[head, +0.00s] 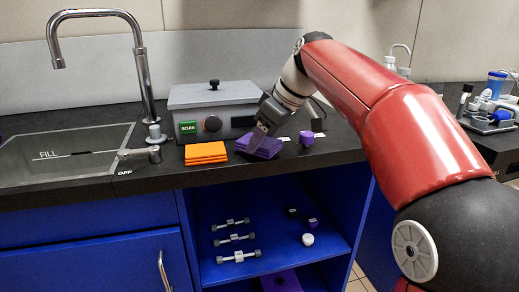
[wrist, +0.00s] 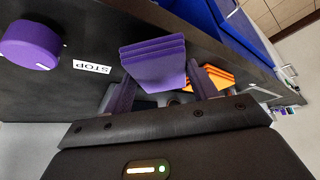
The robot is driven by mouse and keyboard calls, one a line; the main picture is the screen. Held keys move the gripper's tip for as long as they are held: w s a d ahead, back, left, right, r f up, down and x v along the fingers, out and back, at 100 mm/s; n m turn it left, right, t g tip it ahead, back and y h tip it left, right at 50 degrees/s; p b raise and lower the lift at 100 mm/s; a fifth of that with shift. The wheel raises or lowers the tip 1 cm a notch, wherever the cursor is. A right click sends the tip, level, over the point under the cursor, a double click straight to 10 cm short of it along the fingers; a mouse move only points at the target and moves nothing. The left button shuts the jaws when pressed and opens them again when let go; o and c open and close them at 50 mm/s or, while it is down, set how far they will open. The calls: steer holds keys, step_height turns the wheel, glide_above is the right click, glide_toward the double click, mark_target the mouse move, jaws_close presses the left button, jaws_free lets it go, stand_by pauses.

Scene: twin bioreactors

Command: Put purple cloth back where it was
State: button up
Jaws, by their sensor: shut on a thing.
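The purple cloth (head: 264,147) is a folded stack at the counter's front, right of the orange cloth (head: 206,153). My gripper (head: 260,134) reaches down to it from above. In the wrist view, the purple cloth (wrist: 153,64) sits between the two fingers of my gripper (wrist: 158,88), which is shut on it. The head view does not clearly show whether the cloth rests on the counter or is slightly raised. The orange cloth also shows beyond the right finger in the wrist view (wrist: 217,77).
A grey device (head: 213,103) with a green SOAK label stands behind the cloths. The sink (head: 70,155) and faucet (head: 142,80) are left. An open blue shelf (head: 270,235) lies below.

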steer(key=shift+w+f, duration=0.1)
steer(key=shift+f, duration=0.45)
steer(key=shift+r, duration=0.15)
steer(key=shift+f, duration=0.2)
steer(key=o, duration=0.9)
steer(key=shift+o, duration=0.2)
steer(key=shift+r, duration=0.1)
